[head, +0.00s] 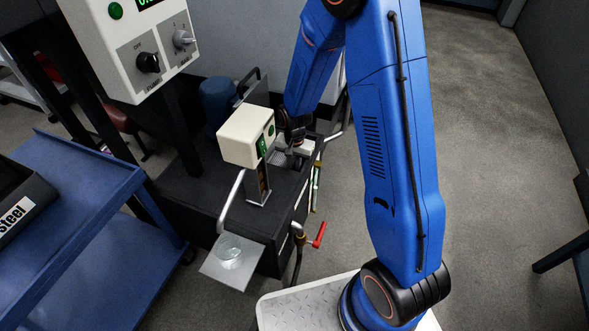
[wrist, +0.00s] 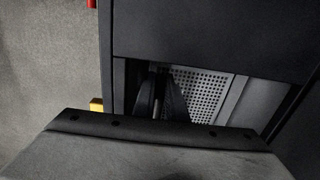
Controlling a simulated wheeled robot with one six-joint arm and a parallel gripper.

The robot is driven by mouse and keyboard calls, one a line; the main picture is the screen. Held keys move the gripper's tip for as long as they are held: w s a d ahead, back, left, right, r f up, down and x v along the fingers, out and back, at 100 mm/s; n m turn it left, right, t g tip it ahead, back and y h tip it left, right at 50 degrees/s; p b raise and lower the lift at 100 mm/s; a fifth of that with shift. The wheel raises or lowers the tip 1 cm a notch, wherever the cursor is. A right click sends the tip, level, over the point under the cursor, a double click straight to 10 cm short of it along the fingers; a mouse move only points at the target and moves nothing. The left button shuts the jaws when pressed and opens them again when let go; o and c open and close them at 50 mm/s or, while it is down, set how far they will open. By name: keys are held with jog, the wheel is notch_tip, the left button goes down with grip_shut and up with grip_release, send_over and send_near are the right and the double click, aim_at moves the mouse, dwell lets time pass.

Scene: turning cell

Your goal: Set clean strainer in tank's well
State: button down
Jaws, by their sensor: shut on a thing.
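The strainer (wrist: 203,92) is a light grey perforated piece, seen in the wrist view within a rectangular opening in the dark tank top. My gripper (wrist: 160,98) has its two dark fingers close together at the strainer's left part, shut on it. The fingers hide what they grip. In the head view my gripper (head: 296,138) is low over the far right end of the black tank (head: 185,195). The strainer is small and partly hidden there. I cannot tell whether it rests on the well's bottom or hangs just above it.
A cream box on a post (head: 245,138) stands on the tank left of my gripper, with a blue motor (head: 218,100) behind. A red-handled valve (head: 319,235) sticks out in front. A metal plate (head: 238,262) with a glass dish is at the tank's near end. A blue cart (head: 75,215) stands left.

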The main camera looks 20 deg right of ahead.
jog(key=shift+f, duration=0.55)
jog(key=c, duration=1.7)
grip_release()
jog(key=shift+r, duration=0.1)
notch_tip(320, 180, up, 17)
jog(key=s+d+r+n+t, duration=0.1)
jog(key=s+d+r+n, duration=0.15)
jog(key=s+r, duration=0.4)
jog(key=s+d+r+n+t, duration=0.1)
jog(key=s+d+r, duration=0.3)
jog(key=s+r, duration=0.3)
jog(key=s+d+r+n+t, duration=0.1)
jog(key=s, duration=0.4)
jog(key=s+d+r+n+t, duration=0.1)
jog(key=s+r, duration=0.1)
jog(key=s, duration=0.4)
jog(key=s+d+r+n, duration=0.1)
jog(key=s+d+r, duration=0.1)
jog(key=s, duration=0.3)
jog(key=shift+s+r+n+t, duration=0.2)
jog(key=shift+r+n+t, duration=0.05)
jog(key=shift+n+t, duration=0.15)
